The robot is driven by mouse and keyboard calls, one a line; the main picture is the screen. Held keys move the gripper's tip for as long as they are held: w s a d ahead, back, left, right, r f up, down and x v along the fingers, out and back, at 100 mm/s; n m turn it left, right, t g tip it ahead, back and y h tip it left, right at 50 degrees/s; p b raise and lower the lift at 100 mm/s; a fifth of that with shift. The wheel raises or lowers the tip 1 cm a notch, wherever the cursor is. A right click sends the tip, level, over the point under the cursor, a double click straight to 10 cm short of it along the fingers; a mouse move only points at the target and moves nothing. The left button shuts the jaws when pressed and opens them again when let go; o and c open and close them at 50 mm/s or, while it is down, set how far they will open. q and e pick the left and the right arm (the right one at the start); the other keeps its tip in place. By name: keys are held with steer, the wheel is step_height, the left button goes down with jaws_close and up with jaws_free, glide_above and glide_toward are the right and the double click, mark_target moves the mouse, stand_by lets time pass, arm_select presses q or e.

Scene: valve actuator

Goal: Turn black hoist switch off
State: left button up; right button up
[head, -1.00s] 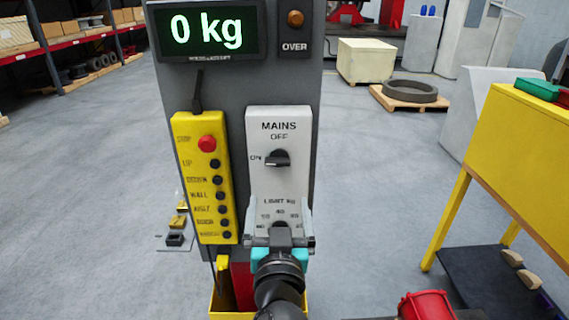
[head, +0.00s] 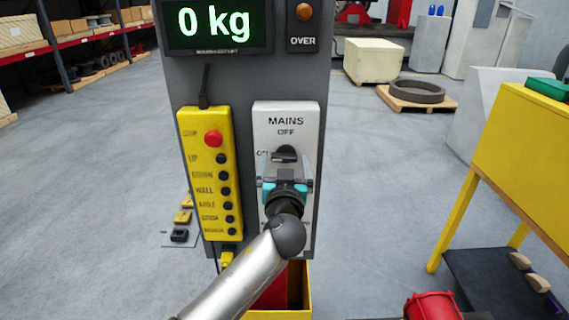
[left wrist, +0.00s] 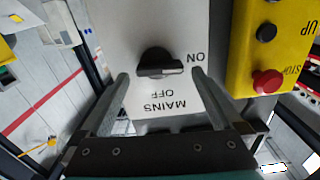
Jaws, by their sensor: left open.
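The black hoist switch (head: 285,155) is a rotary knob on the white MAINS plate (head: 287,110), with OFF above it and ON to its left. In the left wrist view, the knob (left wrist: 160,64) lies crosswise, its pale mark toward ON. My left gripper (head: 286,170) is at the knob's lower side in the head view and hides the plate's lower part. In the left wrist view, its two fingers (left wrist: 160,78) are apart, one on each side of the knob, with visible gaps. I cannot tell how far off the plate the tips are. My right gripper is out of view.
A yellow button box (head: 209,180) with a red stop button (head: 213,138) hangs left of the plate. A display (head: 215,22) reading 0 kg is above. A yellow table (head: 520,150) stands right, with a red round object (head: 433,305) at the bottom edge.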

arm_select(q)
steer(key=shift+w, duration=0.4)
steer(key=c, duration=1.3)
